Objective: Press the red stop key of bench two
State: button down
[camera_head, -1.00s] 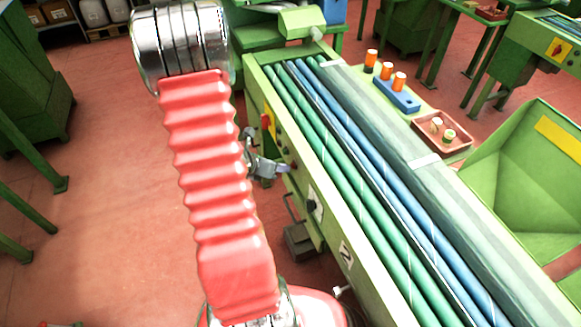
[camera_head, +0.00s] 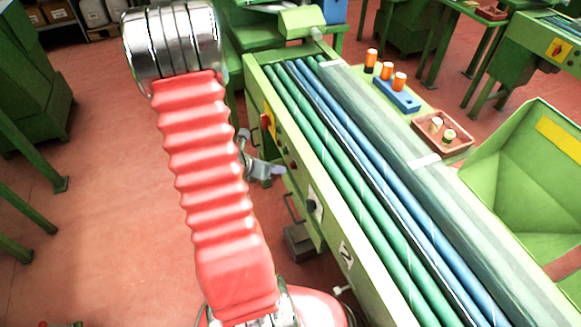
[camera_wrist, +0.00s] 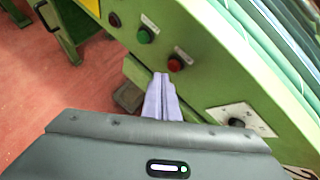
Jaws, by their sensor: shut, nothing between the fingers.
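The front panel of bench two (camera_head: 330,222) carries a column of round keys. The red key (camera_wrist: 176,64) shows in the wrist view beside a small white label, and in the head view as a small red spot (camera_head: 292,164). My gripper (camera_wrist: 162,78) is shut and empty. Its tips show just below and left of the red key, and in the head view my gripper (camera_head: 281,171) appears with a small gap to the panel.
A dark knob (camera_wrist: 237,122) on a white plate sits right of the fingers. A number 2 plate (camera_head: 346,254) marks the panel. Green and blue rollers (camera_head: 350,170) lie on top. A yellow plate with a red switch (camera_head: 266,121) is farther back.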

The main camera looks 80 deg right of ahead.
dwell(0.3)
jog(key=w, duration=0.1)
jog(key=w+a, duration=0.1)
jog(key=w, duration=0.1)
jog(key=w+a, duration=0.1)
jog(key=shift+w+a, duration=0.15)
jog(key=shift+a, duration=0.1)
dwell(0.3)
dwell(1.0)
